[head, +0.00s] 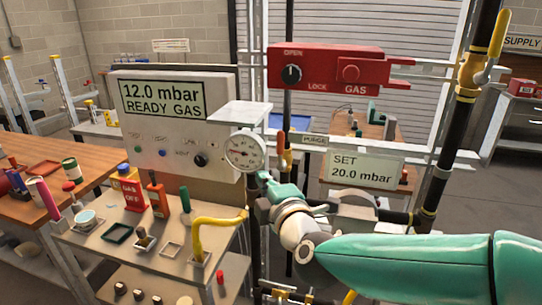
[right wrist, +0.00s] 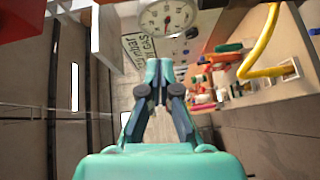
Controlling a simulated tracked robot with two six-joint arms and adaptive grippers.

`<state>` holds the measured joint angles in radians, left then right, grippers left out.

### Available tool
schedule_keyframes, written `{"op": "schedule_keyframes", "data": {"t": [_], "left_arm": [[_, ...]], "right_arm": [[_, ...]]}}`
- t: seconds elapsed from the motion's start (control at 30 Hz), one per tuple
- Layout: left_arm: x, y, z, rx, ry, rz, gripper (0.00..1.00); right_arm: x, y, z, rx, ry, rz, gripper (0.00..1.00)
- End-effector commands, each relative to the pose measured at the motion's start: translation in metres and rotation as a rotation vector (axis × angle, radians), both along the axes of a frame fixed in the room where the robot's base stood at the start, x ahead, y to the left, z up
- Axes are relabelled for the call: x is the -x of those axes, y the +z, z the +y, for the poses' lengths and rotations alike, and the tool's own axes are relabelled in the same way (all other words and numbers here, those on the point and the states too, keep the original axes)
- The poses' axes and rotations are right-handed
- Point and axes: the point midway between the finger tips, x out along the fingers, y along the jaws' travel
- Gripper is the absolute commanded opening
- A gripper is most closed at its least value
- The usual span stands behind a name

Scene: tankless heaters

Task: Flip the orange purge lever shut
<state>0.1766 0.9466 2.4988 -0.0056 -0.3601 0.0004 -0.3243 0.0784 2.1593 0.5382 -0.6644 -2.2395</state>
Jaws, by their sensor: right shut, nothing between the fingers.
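The orange purge lever (head: 281,144) stands roughly upright on the dark vertical pipe in the head view, just left of the small PURGE sign (head: 314,139). My right gripper (head: 265,177) is below and slightly left of the lever, apart from it in the picture. Its fingers are shut and empty; the right wrist view shows the closed fingertips (right wrist: 158,66) together. I cannot make out the lever for certain in the right wrist view. My left gripper is in neither view.
The round gauge (head: 245,151) is close to the left of the lever and also shows in the wrist view (right wrist: 168,16). A red gas panel (head: 330,70) hangs above. A yellow bent pipe (head: 212,222) rises from the tool-covered cart (head: 95,235). The SET sign (head: 362,170) is at right.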

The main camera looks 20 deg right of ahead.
Motion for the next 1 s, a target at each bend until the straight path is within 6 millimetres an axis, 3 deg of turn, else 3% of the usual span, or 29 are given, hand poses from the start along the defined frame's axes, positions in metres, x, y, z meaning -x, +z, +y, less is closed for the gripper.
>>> {"op": "schedule_keyframes", "data": {"t": [0.03, 0.17, 0.63, 0.77, 1.0], "left_arm": [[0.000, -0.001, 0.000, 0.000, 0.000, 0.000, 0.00], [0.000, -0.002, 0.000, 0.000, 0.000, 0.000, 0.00], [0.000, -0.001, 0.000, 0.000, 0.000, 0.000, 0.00], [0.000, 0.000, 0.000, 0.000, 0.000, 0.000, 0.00], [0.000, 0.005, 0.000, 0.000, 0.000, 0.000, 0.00]], "right_arm": [[0.004, 0.015, -0.002, 0.033, -0.006, -0.032, 0.00], [0.009, 0.034, -0.006, 0.086, -0.017, -0.068, 0.00], [0.004, 0.035, -0.007, 0.094, -0.020, -0.069, 0.00], [-0.010, 0.034, -0.007, 0.095, -0.022, -0.068, 0.00], [-0.056, 0.035, -0.007, 0.095, -0.022, -0.068, 0.00]]}}
